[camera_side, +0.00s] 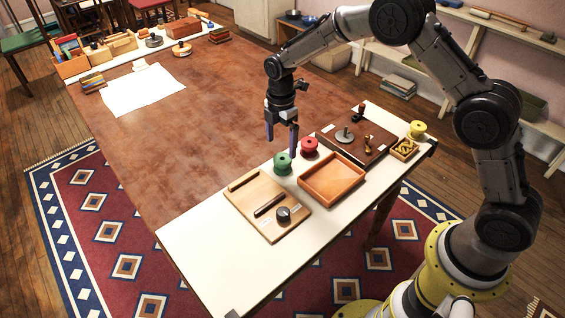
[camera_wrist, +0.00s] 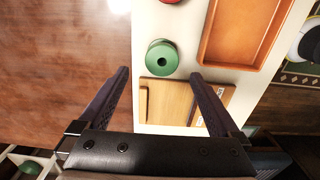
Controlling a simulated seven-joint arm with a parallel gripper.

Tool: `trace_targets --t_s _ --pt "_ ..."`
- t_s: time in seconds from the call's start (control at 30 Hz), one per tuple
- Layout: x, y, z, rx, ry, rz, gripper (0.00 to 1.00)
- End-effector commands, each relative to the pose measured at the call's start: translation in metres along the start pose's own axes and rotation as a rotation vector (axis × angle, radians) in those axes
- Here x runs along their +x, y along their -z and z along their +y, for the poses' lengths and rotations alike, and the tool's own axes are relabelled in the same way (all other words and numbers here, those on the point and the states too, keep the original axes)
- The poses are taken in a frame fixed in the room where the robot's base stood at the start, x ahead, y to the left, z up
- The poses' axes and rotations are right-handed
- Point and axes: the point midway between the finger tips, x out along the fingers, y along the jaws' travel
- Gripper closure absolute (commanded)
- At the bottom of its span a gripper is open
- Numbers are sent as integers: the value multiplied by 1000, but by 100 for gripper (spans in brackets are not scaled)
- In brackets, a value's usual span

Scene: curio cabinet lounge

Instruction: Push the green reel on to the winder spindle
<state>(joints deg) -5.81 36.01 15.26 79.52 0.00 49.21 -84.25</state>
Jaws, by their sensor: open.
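The green reel (camera_side: 282,163) stands upright on the pale strip of the table, left of an orange-brown tray. My gripper (camera_side: 281,146) is open and empty, pointing down, with its fingertips close above the reel. In the wrist view the green reel (camera_wrist: 162,57) lies just beyond the fingertips (camera_wrist: 160,73), between their lines, its dark centre hole showing. I cannot tell the exact height gap. A grey disc with a short post (camera_side: 344,135), which looks like the winder spindle, sits on a dark brown board (camera_side: 328,134). The post looks bare.
A red reel (camera_side: 309,146) stands close behind the green one. The tray (camera_side: 331,177) and a wooden board (camera_side: 250,196) with a dark bar and knob flank it. A yellow reel (camera_side: 417,129) is at the far right.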

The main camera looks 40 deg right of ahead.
Motion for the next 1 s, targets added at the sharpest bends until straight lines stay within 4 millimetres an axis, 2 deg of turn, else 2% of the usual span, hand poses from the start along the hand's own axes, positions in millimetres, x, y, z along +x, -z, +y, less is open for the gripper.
trace_targets --t_s 0.1,0.27,0.6,0.9,0.93,1.0 --pt "14 0 -1 0 2 0 1" --pt "23 -1 -1 1 2 0 1" --pt "66 -3 -3 1 2 0 1" --pt "72 -2 -3 1 0 0 1" --pt "72 -2 -3 1 0 0 3" --pt "71 -2 -3 1 0 0 16"
